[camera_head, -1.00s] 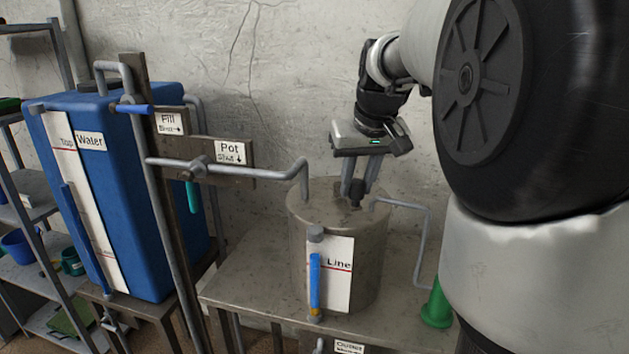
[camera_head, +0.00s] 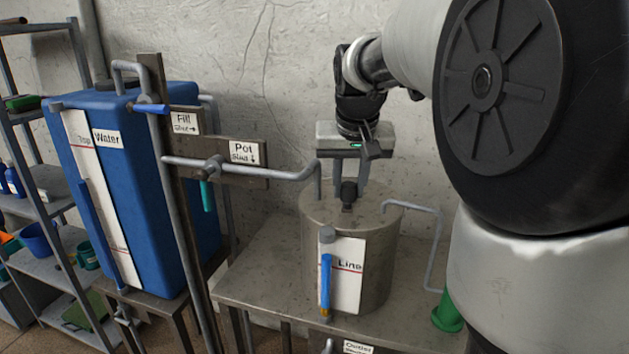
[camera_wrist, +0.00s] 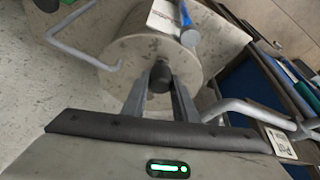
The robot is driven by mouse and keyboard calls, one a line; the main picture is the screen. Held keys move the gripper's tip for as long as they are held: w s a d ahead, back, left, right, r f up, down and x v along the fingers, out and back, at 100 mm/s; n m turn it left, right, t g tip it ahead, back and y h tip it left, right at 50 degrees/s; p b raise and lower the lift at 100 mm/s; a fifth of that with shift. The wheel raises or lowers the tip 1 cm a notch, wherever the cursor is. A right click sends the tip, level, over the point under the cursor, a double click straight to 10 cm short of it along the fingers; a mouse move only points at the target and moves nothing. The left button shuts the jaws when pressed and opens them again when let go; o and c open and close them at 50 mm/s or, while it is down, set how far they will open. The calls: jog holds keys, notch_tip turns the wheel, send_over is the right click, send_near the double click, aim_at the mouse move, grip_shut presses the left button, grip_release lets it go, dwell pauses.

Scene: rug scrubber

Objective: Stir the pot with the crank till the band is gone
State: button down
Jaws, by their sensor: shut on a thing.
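The pot (camera_head: 378,255) is a grey metal cylinder on a metal table, with a closed lid. A black crank knob (camera_head: 348,192) stands on the lid. My gripper (camera_head: 349,183) comes down from above and is shut on the knob. In the wrist view the knob (camera_wrist: 160,76) sits between my two fingertips (camera_wrist: 160,84), over the pot lid (camera_wrist: 135,50). The pot's front has a white gauge plate (camera_head: 349,275) marked "Line" with a red line, beside a blue sight tube (camera_head: 326,281) with a little orange at its foot. The crank's arm is mostly hidden, and no band can be made out.
A blue water tank (camera_head: 185,200) stands at left behind pipes and a post with "Fill" and "Pot" signs (camera_head: 244,152). A pipe (camera_head: 290,176) reaches the pot's lid. Shelves stand far left.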

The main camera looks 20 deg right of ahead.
jog(key=w+a+m, duration=0.1)
jog(key=m, duration=0.1)
jog(key=w+a+m+h, duration=0.1)
jog(key=a+m, duration=0.1)
jog(key=shift+w+a+r+g+h+p, duration=0.1)
jog(key=shift+w+g+h+p, duration=0.2)
jog(key=shift+p, duration=0.05)
jog(key=shift+w+a+p, duration=0.15)
jog(key=shift+w+a, duration=0.1)
jog(key=shift+w, duration=0.25)
jog(key=shift+w+a+p, duration=0.15)
jog(key=shift+w+a, duration=0.1)
jog(key=shift+w, duration=0.2)
jog(key=shift+w+a, duration=0.1)
jog(key=c, duration=1.4)
grip_release()
jog(key=p+v, duration=0.1)
jog(key=v, duration=1.6)
jog(key=shift+r, duration=0.15)
